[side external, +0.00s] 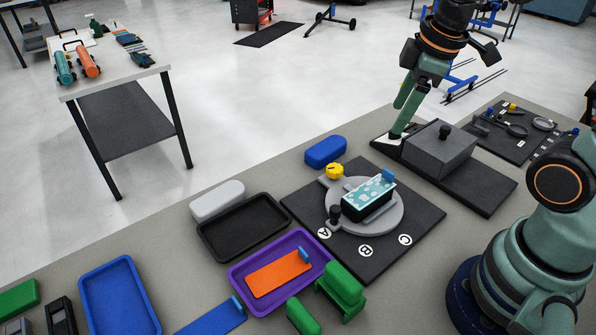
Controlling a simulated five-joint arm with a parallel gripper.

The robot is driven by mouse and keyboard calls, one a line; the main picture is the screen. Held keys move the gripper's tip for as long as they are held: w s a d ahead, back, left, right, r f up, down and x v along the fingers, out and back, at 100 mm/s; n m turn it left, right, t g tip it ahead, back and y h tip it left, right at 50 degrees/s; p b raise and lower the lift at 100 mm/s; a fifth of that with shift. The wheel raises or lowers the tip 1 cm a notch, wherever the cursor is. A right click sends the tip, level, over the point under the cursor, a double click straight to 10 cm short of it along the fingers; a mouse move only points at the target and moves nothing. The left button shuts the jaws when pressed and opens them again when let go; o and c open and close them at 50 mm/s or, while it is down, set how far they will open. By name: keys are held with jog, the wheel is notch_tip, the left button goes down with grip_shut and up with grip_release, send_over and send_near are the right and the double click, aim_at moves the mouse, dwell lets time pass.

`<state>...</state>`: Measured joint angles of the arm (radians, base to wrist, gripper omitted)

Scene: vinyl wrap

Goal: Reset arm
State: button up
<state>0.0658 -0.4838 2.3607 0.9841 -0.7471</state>
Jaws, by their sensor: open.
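My gripper (398,128) is at the upper right in the side external view, with its green fingers pointing down. Its tips are beside the left end of a grey block with a black knob (440,148), over a pale patch (402,133) on the block's dark base plate (486,190). Nothing shows between the fingers. The gap between them is hard to see from this side, and I cannot tell whether the tips touch the plate.
A turntable (394,219) on a black board marked A, B, C holds a patterned teal-and-black box (368,199). A purple tray (238,272) holds an orange card (278,274). A black tray (206,256), blue tray (85,290) and green blocks (342,285) lie nearby. A tool mat (509,148) is far right.

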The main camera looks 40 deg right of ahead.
jog(key=m, duration=0.2)
jog(key=a+r+m+t, duration=0.1)
jog(key=m, duration=0.2)
jog(key=s+a+r+m+t, duration=0.1)
jog(key=m, duration=0.1)
jog(key=shift+m, duration=0.4)
